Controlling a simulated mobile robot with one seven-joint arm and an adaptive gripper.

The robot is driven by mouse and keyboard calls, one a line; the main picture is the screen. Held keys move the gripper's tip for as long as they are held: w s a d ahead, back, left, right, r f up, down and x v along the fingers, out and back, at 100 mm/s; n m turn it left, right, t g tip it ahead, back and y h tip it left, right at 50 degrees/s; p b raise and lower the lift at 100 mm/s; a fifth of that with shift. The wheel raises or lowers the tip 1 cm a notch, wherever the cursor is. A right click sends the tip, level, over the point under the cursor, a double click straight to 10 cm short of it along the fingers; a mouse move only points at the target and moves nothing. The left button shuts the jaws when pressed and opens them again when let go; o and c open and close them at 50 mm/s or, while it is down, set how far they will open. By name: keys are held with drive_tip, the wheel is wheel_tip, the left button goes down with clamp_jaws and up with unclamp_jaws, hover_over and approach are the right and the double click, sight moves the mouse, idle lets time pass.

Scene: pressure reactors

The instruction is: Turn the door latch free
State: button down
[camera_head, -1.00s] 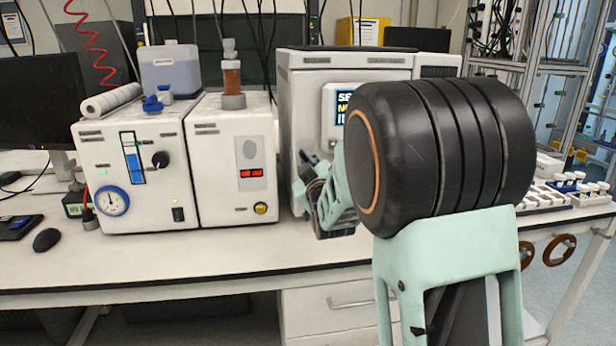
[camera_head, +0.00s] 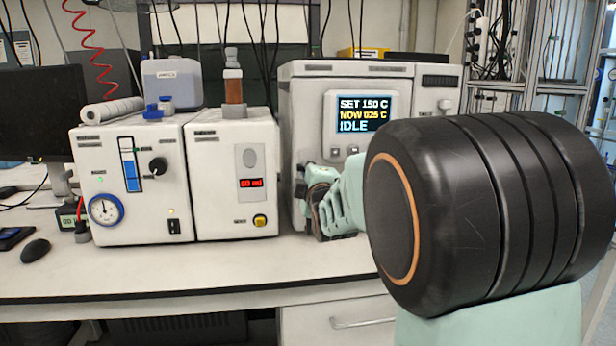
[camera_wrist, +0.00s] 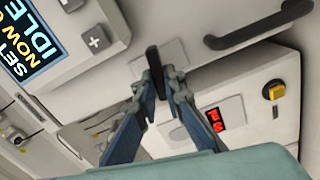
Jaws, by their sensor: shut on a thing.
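The reactor cabinet (camera_head: 305,105) stands on the bench with a lit screen (camera_head: 362,113) reading "SET 150 C", "NOW 025 C", "IDLE". In the wrist view, the small dark door latch (camera_wrist: 154,68) stands out from a pale plate on the cabinet front. My gripper (camera_wrist: 160,82) is shut on the latch, one blue-grey finger on each side of it. In the head view my gripper (camera_head: 302,187) is at the lower left of the cabinet front, and the latch cannot be made out there.
A dark bar handle (camera_wrist: 258,25) is on the cabinet front near the latch. A white unit with a red display (camera_head: 235,165) and a gauge unit (camera_head: 130,190) stand to the left. The bench front (camera_head: 200,282) is clear.

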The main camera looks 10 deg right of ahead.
idle(0.4)
drive_tip(key=c, duration=2)
unclamp_jaws()
drive_tip(key=shift+s, duration=3.75)
